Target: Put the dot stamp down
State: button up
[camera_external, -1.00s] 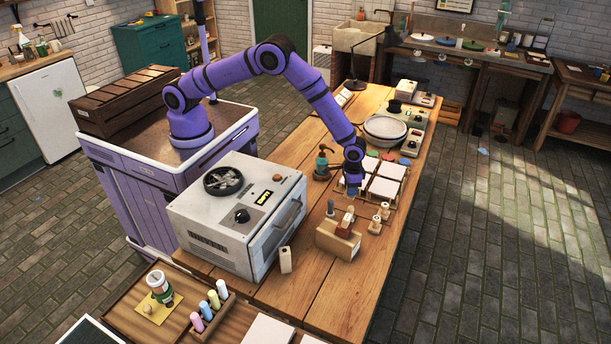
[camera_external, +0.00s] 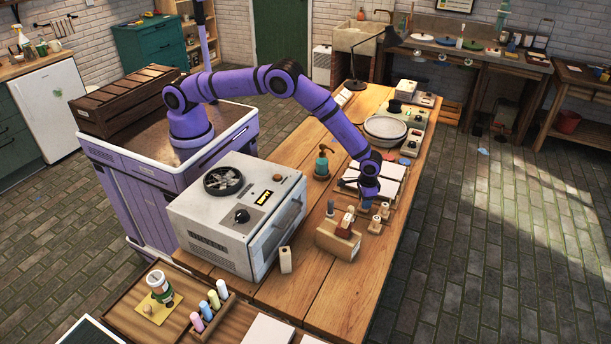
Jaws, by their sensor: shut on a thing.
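My gripper (camera_external: 367,203) is low over the wooden worktable, just left of two small wooden stamps. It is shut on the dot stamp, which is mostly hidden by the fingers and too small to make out. One small stamp (camera_external: 384,211) stands right of the gripper, and another (camera_external: 375,225) stands a little nearer the camera. I cannot tell whether the held stamp touches the surface.
A wooden block holder (camera_external: 338,240) with brown and grey tools stands left and nearer the camera. White tiles (camera_external: 388,174) lie behind the gripper. The table's right edge is close by.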

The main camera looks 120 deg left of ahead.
jog(key=shift+f, duration=0.1)
jog(key=o, duration=0.9)
